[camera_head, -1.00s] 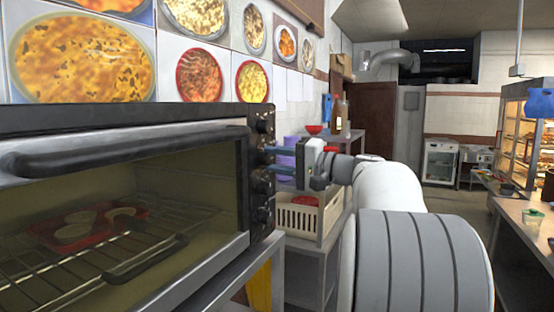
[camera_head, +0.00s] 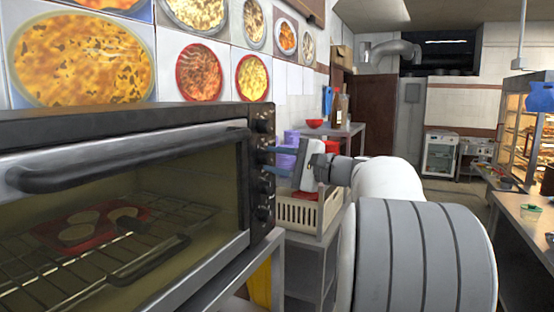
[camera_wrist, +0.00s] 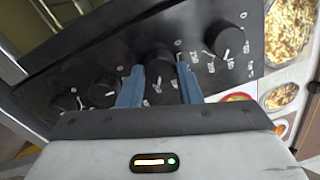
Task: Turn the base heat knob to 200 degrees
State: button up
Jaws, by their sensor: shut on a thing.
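The oven (camera_head: 120,120) fills the left of the head view, with a column of dark knobs on its right-hand panel. My gripper (camera_head: 270,160) reaches that panel from the right, its blue fingers at the second knob from the top. In the wrist view my gripper (camera_wrist: 160,72) has one finger on each side of this dark knob (camera_wrist: 160,62) and is shut on it. The fingers partly hide the knob and its pointer. A free knob (camera_wrist: 222,38) with white dial marks is to the right.
Two more knobs (camera_wrist: 103,92) sit left of my gripper in the wrist view. A cream crate (camera_head: 300,214) stands on a metal shelf behind the gripper. The oven's glass door is closed, with a red tray (camera_head: 80,240) inside. A counter (camera_head: 525,220) is far right.

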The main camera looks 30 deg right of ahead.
dwell(0.3)
jog(key=o, duration=1)
jog(key=b+v, duration=0.1)
jog(key=v, duration=0.7)
jog(key=shift+w, duration=0.1)
